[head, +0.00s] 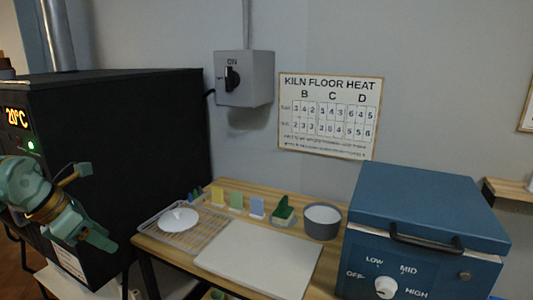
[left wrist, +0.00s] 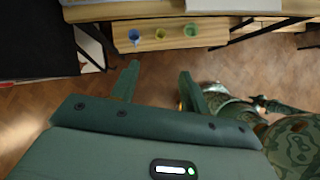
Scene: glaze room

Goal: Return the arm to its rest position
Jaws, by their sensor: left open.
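My left gripper (head: 101,207) is at the left of the head view, in front of the black kiln. Its two green fingers are apart with nothing between them. In the left wrist view the open fingers (left wrist: 159,68) show over bare wooden floor, and nothing touches them. My right gripper cannot be made out in either view. Green links of my own body fill the lower right of the left wrist view.
The black kiln (head: 120,130) reads 20°C. The wooden table bears a wire rack (head: 165,237) with a white plate (head: 178,219), a white board (head: 255,262), coloured test tiles (head: 236,201) and a grey bowl (head: 322,222). A blue kiln (head: 425,205) stands right.

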